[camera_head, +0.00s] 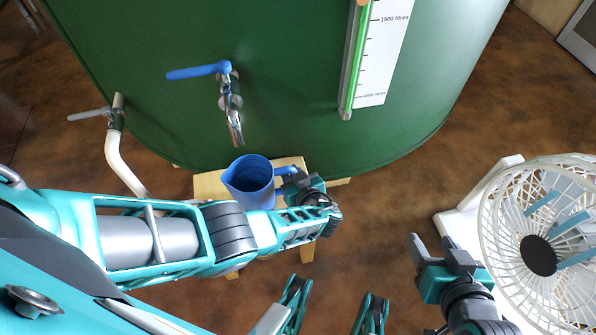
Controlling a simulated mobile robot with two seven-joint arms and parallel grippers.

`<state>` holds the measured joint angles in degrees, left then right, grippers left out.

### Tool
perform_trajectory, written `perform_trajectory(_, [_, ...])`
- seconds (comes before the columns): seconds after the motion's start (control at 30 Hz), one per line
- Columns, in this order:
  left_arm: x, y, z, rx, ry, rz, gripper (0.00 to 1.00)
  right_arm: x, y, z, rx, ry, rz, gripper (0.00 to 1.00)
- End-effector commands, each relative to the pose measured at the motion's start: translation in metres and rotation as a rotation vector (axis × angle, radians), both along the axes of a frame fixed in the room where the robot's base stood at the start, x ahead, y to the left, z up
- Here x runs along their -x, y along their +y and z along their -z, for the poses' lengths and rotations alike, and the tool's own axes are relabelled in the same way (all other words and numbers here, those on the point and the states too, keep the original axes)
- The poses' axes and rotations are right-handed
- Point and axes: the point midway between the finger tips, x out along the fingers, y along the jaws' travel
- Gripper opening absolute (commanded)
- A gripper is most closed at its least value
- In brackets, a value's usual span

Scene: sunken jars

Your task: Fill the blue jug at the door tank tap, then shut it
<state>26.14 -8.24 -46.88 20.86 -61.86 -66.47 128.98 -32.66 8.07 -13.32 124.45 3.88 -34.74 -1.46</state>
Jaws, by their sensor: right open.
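The green tank (290,110) fills the top of the view. Its tap (231,103) has a blue lever (195,72) pointing left, across the downward spout. I see no water stream. The blue jug (246,182) is upright below the spout, its open top showing and its handle (285,171) to the right. My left gripper (300,183) is at the handle, my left forearm crossing in front of the jug's lower part. Whether its fingers are closed on the handle is hidden. My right gripper (431,247) is open and empty, low at the right, well away from the tap.
A wooden stool (210,187) stands under or behind the jug; contact is hidden. A bent white pipe (118,160) with a grey lever stands left of the tap. A gauge (380,50) is on the tank. A white fan (480,200) stands at right. Brown floor lies between.

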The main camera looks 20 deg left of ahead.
Motion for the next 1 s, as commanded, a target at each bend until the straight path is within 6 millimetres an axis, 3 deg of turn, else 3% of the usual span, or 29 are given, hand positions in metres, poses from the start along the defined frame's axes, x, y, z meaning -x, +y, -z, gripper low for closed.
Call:
perform_trajectory(0.47, [0.0015, 0.0084, 0.0031, -0.001, -0.001, 0.0, 0.0, -0.0026, 0.0038, -0.0026, -0.008, -0.007, -0.003, 0.57])
perform_trajectory(0.5, [0.0015, 0.0083, 0.0031, -0.001, -0.001, 0.0, 0.27, -0.0024, 0.0045, -0.0026, -0.009, -0.007, -0.004, 0.57])
perform_trajectory(0.8, [0.0016, 0.0081, 0.0032, 0.001, -0.001, 0.0, 0.55, -0.0019, 0.0051, -0.0023, -0.01, -0.006, -0.004, 0.57])
perform_trajectory(1.0, [0.002, 0.008, 0.0037, 0.001, 0.0, 0.0, 0.55, 0.0, 0.0048, -0.0007, -0.01, 0.0, -0.003, 0.57])
